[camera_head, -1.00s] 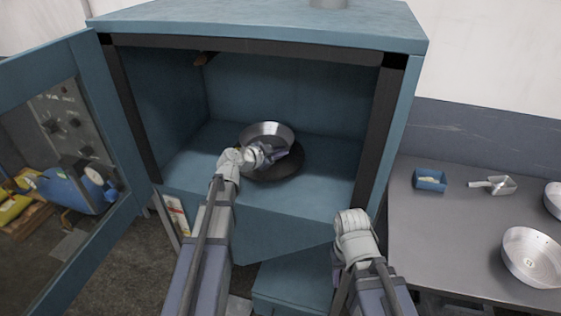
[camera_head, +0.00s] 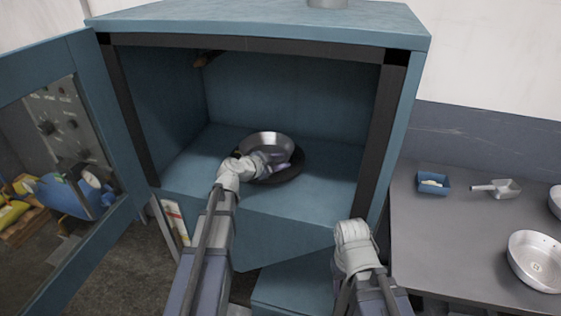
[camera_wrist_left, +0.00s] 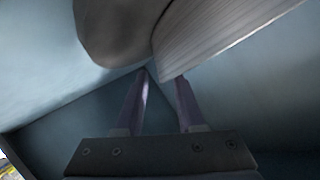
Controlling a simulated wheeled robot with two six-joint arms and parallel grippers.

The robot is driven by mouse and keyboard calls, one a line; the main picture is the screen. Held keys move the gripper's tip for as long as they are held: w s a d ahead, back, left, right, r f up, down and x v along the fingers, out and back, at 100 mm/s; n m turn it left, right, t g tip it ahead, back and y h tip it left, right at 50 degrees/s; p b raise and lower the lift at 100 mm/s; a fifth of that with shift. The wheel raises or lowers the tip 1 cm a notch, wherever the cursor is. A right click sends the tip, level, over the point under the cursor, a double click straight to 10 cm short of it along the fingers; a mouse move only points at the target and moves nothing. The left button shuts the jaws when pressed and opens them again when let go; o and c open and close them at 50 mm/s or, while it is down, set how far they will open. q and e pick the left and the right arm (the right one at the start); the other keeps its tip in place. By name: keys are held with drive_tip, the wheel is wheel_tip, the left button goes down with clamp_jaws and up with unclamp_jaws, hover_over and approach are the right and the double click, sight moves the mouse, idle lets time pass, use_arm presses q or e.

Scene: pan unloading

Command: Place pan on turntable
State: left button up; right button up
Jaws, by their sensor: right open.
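The silver pan (camera_head: 267,144) is inside the blue cabinet, over the dark round turntable (camera_head: 292,172). In the head view it overlaps the turntable's back part; I cannot tell whether it rests flat. My left gripper (camera_head: 272,162) is at the pan's near side. In the left wrist view the fingers (camera_wrist_left: 162,78) are apart, and the lower corner of the pan's wall (camera_wrist_left: 215,35) is at their tips. I cannot tell whether they grip it. My right gripper is open, low in front of the cabinet, with its fingers mostly hidden behind the wrist (camera_head: 355,240).
The cabinet's door (camera_head: 110,130) stands open at the left. The cabinet floor (camera_head: 325,180) is clear around the turntable. A grey table (camera_head: 440,240) at the right holds a blue tray (camera_head: 433,184), a scoop (camera_head: 505,188) and another pan (camera_head: 537,262).

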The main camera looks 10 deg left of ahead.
use_arm(q)
drive_tip(key=shift+r, duration=0.1)
drive_tip(key=shift+s+a+r+p, duration=0.1)
drive_tip(key=shift+s+r+p, duration=0.15)
drive_tip(key=shift+p, duration=0.1)
drive_tip(key=p+v, duration=0.4)
drive_tip(key=v, duration=0.7)
drive_tip(key=shift+s, duration=0.2)
drive_tip(key=shift+a, duration=0.1)
